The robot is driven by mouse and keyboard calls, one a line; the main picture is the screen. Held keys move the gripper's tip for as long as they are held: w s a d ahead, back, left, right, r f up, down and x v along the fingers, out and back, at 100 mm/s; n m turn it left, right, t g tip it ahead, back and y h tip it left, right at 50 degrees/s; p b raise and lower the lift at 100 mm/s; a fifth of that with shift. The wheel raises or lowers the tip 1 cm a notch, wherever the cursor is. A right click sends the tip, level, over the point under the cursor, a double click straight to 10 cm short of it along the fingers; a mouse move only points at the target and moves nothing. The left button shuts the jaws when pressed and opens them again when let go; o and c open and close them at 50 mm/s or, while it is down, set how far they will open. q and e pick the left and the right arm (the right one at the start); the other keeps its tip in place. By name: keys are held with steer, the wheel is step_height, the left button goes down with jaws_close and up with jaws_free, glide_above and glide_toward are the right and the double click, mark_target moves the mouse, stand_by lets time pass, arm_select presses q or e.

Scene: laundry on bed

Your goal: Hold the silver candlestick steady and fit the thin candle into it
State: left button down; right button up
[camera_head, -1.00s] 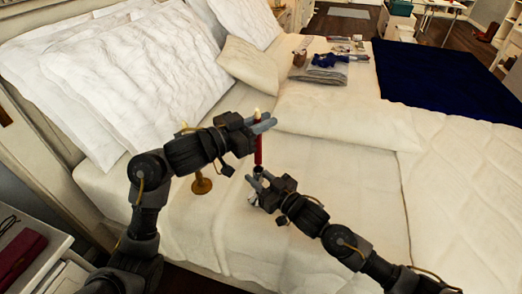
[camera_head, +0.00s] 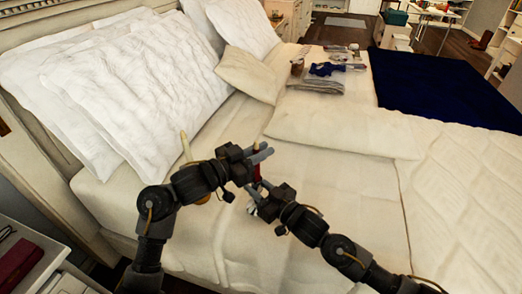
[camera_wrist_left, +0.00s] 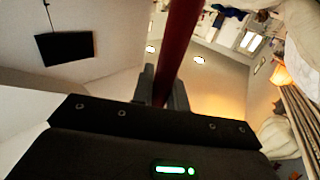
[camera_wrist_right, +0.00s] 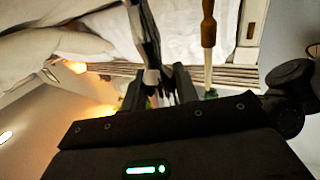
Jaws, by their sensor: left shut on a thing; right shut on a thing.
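My left gripper (camera_head: 262,154) is shut on the thin red candle (camera_head: 257,172), which stands roughly upright. The candle also fills the middle of the left wrist view (camera_wrist_left: 179,45). My right gripper (camera_head: 253,190) is shut on the silver candlestick, just below the left one; its pale base (camera_head: 251,209) shows under the fingers. The candlestick looks dark in the right wrist view (camera_wrist_right: 145,35). The candle's lower end is close to the candlestick's top, but the fingers cover the joint, so I cannot tell whether it is inside.
A cream candle (camera_head: 185,146) in a brass holder (camera_wrist_right: 208,32) stands to the left, partly behind my left arm. White pillows (camera_head: 60,110) lie at the headboard. Folded cloths (camera_head: 318,84) lie farther back. The bed around the grippers is mostly clear.

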arm_select(q)
steer(key=c, duration=1.4)
jaws_free()
steer(key=shift+f, duration=0.1)
steer(key=shift+s+a+r, duration=0.1)
steer(key=shift+r, duration=0.1)
steer(key=v, duration=1.1)
steer(key=shift+s+a, duration=0.2)
steer(key=shift+a, duration=0.15)
arm_select(e)
steer(key=o, duration=1.2)
steer(key=shift+c, duration=0.2)
